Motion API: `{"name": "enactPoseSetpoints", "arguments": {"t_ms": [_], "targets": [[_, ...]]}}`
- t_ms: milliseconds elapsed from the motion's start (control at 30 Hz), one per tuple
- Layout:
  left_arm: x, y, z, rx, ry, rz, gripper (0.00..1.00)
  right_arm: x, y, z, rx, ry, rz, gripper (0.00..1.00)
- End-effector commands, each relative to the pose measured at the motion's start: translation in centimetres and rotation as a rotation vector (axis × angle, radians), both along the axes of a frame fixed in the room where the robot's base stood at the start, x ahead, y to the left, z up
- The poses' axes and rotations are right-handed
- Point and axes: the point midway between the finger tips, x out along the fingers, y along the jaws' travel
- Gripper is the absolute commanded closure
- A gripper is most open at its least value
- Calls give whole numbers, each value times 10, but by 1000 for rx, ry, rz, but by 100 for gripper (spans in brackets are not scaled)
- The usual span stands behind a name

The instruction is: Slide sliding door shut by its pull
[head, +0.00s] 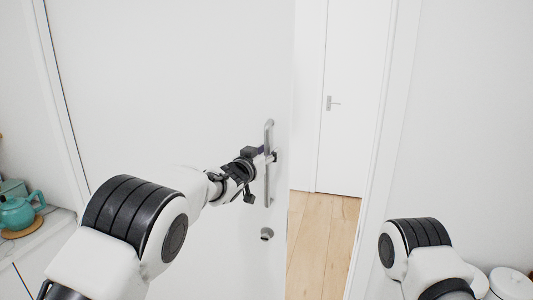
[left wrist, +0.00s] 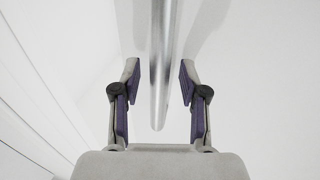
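The white sliding door (head: 160,85) fills the left and middle of the head view. Its pull (head: 268,135) is a vertical metal bar near the door's right edge. A gap to the right of that edge shows the room beyond. My left gripper (head: 272,156) is at the pull. In the left wrist view the pull (left wrist: 160,70) runs between the two open fingers (left wrist: 160,85), with a space on each side. My right arm shows at lower right in the head view, but its gripper is out of view.
A round metal fitting (head: 267,234) sits on the door below the pull. Through the gap are a wooden floor (head: 320,235) and another white door (head: 352,100). A teal teapot (head: 18,212) stands on a counter at left.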

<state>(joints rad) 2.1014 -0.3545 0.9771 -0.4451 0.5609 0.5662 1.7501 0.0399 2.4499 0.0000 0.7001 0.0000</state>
Motion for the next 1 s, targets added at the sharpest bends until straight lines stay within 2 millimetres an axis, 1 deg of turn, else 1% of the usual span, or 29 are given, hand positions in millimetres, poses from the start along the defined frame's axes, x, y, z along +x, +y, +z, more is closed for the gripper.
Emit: {"name": "enactPoseSetpoints", "arguments": {"t_ms": [167, 267, 500, 633, 733, 933, 967, 1000], "targets": [[0, 0, 3, 0, -1, -1, 57, 0, 0, 0, 0, 0, 0, 60], [0, 0, 16, 1, -4, -2, 57, 0, 0, 0, 0, 0, 0, 60], [1, 0, 71, 1, -5, -1, 57, 0, 0, 0, 0, 0, 0, 60], [1, 0, 92, 1, -2, -1, 57, 0, 0, 0, 0, 0, 0, 60], [1, 0, 99, 0, 0, 1, 57, 0, 0, 0, 0, 0, 0, 60], [1, 0, 100, -1, 1, 1, 57, 0, 0, 0, 0, 0, 0, 60], [1, 0, 100, -1, 1, 0, 57, 0, 0, 0, 0, 0, 0, 57], [1, 0, 100, -1, 1, 0, 57, 0, 0, 0, 0, 0, 0, 57]]}}
